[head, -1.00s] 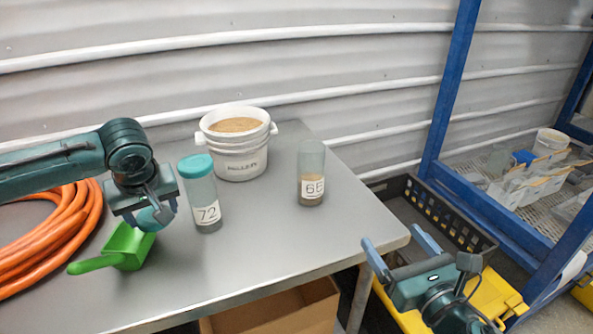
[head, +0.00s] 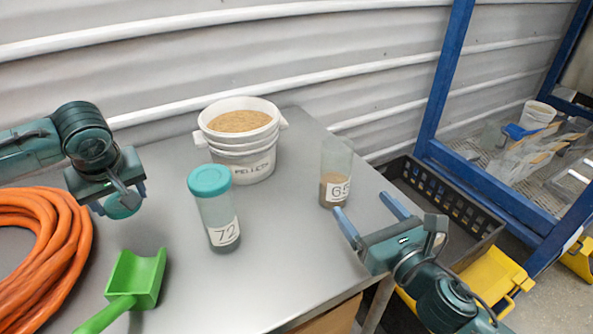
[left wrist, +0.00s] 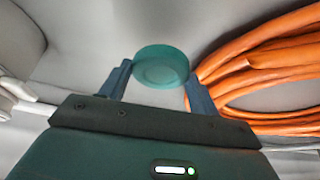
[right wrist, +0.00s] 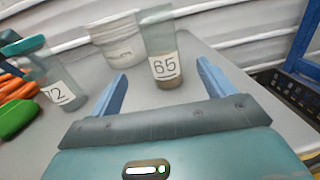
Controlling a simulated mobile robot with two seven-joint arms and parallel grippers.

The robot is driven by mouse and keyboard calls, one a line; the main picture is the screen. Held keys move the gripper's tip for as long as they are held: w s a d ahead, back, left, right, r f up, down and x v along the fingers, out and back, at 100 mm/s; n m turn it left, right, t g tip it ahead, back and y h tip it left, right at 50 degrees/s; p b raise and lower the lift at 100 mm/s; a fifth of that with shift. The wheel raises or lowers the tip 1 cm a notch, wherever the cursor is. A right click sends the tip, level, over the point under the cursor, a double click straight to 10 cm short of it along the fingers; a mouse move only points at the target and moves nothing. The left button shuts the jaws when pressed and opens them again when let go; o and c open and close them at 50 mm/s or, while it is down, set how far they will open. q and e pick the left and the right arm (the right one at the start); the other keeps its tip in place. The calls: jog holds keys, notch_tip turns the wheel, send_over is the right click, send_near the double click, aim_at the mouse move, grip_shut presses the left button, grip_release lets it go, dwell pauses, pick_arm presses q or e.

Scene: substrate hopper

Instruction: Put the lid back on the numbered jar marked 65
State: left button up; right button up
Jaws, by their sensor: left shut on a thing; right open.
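The jar marked 65 (head: 335,172) is clear, lidless and upright, with brown substrate in its bottom, near the table's right edge. It also shows in the right wrist view (right wrist: 161,55), beyond and between the fingers. My right gripper (head: 368,208) is open and empty, its fingers pointing at the jar and apart from it. My left gripper (head: 118,202) is shut on a teal lid (left wrist: 161,66) at the left, above the table. The lid shows between its fingers in the left wrist view. The jar marked 72 (head: 217,217) stands upright with its own teal lid on.
A white pellet bucket (head: 243,158) stands behind the jars. A green scoop (head: 135,282) and a coiled orange hose (head: 45,255) lie at the left. A black crate (head: 440,205) and a blue rack (head: 440,95) stand right of the table. The front middle of the table is clear.

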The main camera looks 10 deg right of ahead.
aim_at(343, 178)
pick_arm(q)
jog(key=shift+w+a, duration=0.15)
pick_arm(e)
jog(key=shift+w+a, duration=0.15)
pick_arm(q)
jog(key=shift+r, duration=0.1)
jog(key=shift+r+p, duration=0.6)
pick_arm(e)
jog(key=shift+x, duration=3.35)
jog(key=shift+w, duration=0.1)
pick_arm(q)
jog(key=shift+r+p, duration=0.5)
pick_arm(e)
jog(key=x, duration=0.4)
jog(key=shift+w+r, duration=0.25)
jog(key=shift+w, duration=0.35)
jog(key=shift+c, duration=0.5)
